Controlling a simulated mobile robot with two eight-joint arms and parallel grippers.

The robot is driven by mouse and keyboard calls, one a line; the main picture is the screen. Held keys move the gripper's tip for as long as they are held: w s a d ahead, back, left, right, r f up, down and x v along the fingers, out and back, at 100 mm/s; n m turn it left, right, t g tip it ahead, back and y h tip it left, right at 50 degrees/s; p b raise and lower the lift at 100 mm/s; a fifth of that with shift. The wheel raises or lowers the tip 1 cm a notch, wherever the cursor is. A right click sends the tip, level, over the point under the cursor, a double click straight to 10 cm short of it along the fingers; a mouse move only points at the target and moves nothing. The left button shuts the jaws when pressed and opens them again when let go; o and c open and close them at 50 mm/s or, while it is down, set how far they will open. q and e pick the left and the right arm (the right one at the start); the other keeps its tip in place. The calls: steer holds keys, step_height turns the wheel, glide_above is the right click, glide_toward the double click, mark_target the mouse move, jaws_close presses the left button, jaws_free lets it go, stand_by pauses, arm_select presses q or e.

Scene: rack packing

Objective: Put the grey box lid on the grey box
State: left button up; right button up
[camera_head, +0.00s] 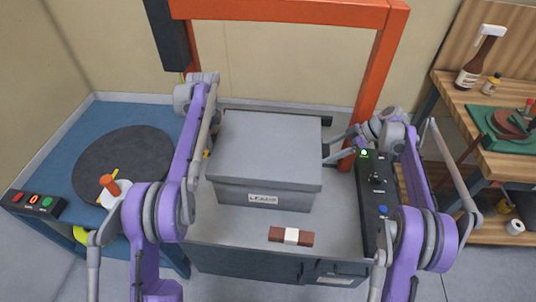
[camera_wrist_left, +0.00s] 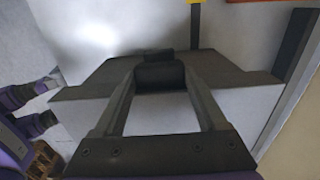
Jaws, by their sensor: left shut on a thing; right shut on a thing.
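The grey box (camera_head: 265,200) with a label on its front stands on the grey worktop. The grey box lid (camera_head: 268,140) lies level over its top and overhangs the walls; I cannot tell whether it rests fully on the rim. My left gripper (camera_head: 208,143) is at the lid's left side, largely hidden by its arm. In the left wrist view the left gripper (camera_wrist_left: 160,85) is shut on a dark grip at the edge of the lid (camera_wrist_left: 235,72). My right gripper (camera_head: 333,148) is shut at the lid's right side; its exact contact is unclear.
A black control panel (camera_head: 375,200) is on the right, an orange frame (camera_head: 375,85) behind.

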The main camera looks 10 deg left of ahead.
arm_select(q)
steer(key=o, duration=1.5)
steer(key=shift+f, duration=0.15)
arm_select(e)
steer(key=o, duration=1.5)
steer(key=shift+f, duration=0.15)
arm_select(q)
step_height(320, 180, up, 7)
steer(key=shift+r, duration=0.2)
arm_select(e)
steer(key=v, duration=1.2)
